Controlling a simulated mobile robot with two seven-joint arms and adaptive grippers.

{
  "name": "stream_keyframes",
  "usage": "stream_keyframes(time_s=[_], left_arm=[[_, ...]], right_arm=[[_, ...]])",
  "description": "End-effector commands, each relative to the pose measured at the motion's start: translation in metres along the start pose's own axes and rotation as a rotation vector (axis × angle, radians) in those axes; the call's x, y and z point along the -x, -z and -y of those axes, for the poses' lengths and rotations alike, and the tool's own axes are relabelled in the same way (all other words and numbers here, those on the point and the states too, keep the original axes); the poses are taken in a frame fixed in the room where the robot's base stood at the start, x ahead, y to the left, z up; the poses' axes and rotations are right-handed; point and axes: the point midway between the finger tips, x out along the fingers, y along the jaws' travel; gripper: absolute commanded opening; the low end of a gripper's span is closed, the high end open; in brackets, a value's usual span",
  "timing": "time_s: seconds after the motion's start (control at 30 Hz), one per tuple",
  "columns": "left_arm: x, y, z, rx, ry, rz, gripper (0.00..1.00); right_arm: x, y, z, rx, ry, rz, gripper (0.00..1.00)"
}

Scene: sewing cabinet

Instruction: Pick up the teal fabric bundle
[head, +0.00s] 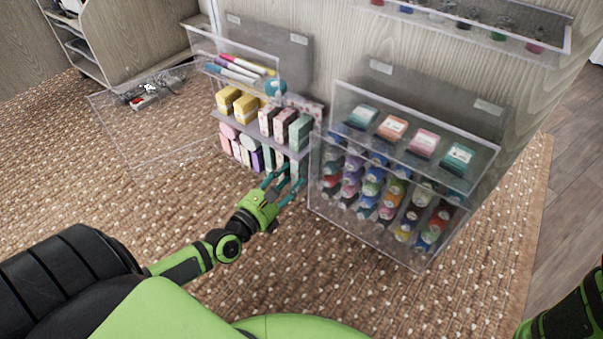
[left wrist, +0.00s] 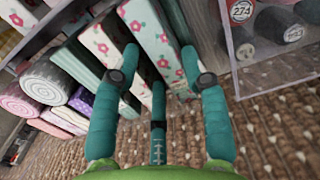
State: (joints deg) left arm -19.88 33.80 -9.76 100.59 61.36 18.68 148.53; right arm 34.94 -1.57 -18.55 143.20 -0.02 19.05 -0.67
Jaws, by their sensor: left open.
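Mint-teal fabric bundles stand upright in the open cabinet. One shows at the right end of the upper row (head: 300,132), and others stand in the lower row, partly behind my fingers. I cannot tell which one the task means. In the left wrist view a plain teal bundle (left wrist: 76,66) stands beside pale floral-patterned bundles (left wrist: 108,42). My left gripper (head: 284,180) is open, its teal fingers pointing at the right end of the lower row. In the left wrist view its fingers (left wrist: 160,75) are spread before the floral bundles, with nothing clearly held. My right gripper is out of view.
A clear case of thread spools (head: 375,190) stands close to the right of my left gripper. A clear door (head: 150,120) hangs open at the left. Pens (head: 235,68) and yellow bundles (head: 238,108) sit higher up. Woven carpet (head: 330,270) lies below.

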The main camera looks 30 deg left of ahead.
Motion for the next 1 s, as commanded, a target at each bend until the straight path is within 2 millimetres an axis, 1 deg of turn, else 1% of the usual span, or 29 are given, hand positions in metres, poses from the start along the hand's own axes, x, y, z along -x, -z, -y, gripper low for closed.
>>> stream_keyframes(time_s=[0.03, 0.1, 0.2, 0.43, 0.47, 0.5, 0.53, 0.87, 1.0], left_arm=[[-0.009, 0.002, 0.0, 0.003, -0.002, 0.005, 0.44], [-0.017, 0.002, 0.0, 0.001, -0.002, 0.003, 0.44], [-0.024, 0.001, 0.0, 0.0, -0.001, 0.0, 0.44], [-0.025, 0.0, 0.0, -0.001, 0.0, 0.0, 0.44], [-0.025, 0.0, 0.0, -0.001, 0.0, 0.0, 0.32], [-0.025, 0.0, 0.0, -0.001, 0.0, 0.0, 0.16], [-0.025, 0.0, 0.0, -0.001, 0.0, 0.0, 0.09], [-0.025, 0.0, 0.0, -0.002, 0.0, 0.0, 0.09], [-0.025, -0.004, 0.0, -0.002, 0.0, 0.0, 0.09]], right_arm=[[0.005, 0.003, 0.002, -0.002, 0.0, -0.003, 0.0], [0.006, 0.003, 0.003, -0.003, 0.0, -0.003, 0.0], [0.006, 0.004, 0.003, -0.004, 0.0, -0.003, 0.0], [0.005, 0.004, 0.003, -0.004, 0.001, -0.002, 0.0], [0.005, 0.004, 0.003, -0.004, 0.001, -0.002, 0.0], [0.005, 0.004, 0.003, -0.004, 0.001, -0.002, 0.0], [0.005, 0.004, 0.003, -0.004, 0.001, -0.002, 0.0], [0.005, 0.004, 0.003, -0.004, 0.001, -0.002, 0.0], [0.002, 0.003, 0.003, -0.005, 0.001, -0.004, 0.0]])
